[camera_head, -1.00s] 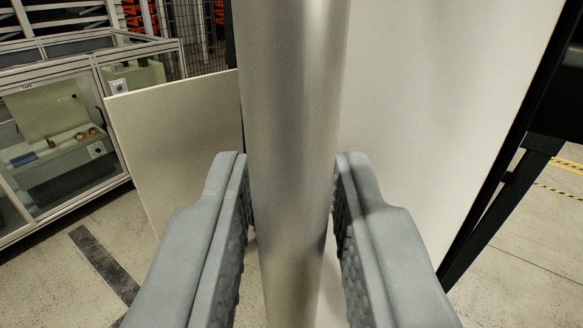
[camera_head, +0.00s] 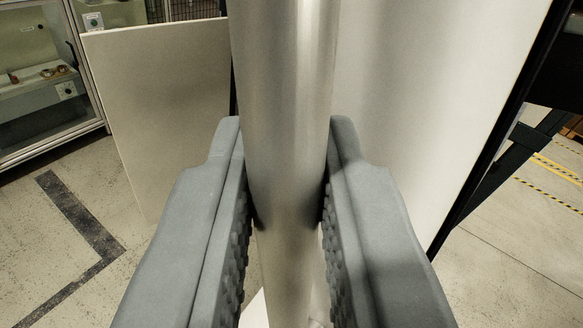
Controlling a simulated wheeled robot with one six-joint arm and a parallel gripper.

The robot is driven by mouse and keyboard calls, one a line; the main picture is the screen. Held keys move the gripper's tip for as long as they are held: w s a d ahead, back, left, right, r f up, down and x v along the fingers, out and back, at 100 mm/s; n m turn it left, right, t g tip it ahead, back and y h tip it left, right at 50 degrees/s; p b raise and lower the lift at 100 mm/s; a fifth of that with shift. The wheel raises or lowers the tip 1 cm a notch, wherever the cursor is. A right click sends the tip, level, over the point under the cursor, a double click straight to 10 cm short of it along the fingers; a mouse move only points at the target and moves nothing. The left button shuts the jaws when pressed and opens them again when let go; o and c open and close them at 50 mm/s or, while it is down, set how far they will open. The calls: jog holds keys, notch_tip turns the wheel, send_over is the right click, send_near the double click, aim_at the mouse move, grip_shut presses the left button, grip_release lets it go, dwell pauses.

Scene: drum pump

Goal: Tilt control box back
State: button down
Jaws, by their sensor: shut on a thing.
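A thick, smooth metal tube (camera_head: 285,90) runs from the top edge down through the middle of the view. My gripper (camera_head: 284,150) is shut on this tube, with one grey ridged finger on its left side and one on its right. I cannot see what the tube joins above the top edge. No control box can be made out for certain in this view.
A large pale panel (camera_head: 420,110) stands behind the tube on the right. A smaller pale panel (camera_head: 165,110) stands on the left. A glazed cabinet (camera_head: 45,85) is at the upper left. A dark frame leg (camera_head: 505,165) is at the right. Concrete floor shows below.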

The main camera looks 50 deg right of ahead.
jog(key=shift+n+g+y, duration=0.3)
jog(key=shift+n+g, duration=0.4)
jog(key=shift+n, duration=0.2)
jog(key=shift+w+a+f, duration=0.25)
jog(key=shift+w+a, duration=0.05)
jog(key=shift+w, duration=0.6)
jog(key=shift+w+a+f, duration=0.25)
jog(key=shift+w+f, duration=0.05)
jog(key=shift+w, duration=0.6)
jog(key=shift+w+a+f, duration=0.25)
jog(key=shift+w+a, duration=0.05)
jog(key=shift+w, duration=0.6)
jog(key=c, duration=1.7)
grip_release()
jog(key=shift+w+f, duration=0.1)
jog(key=shift+w, duration=0.05)
jog(key=shift+a, duration=0.1)
jog(key=v, duration=1.7)
jog(key=shift+s, duration=0.25)
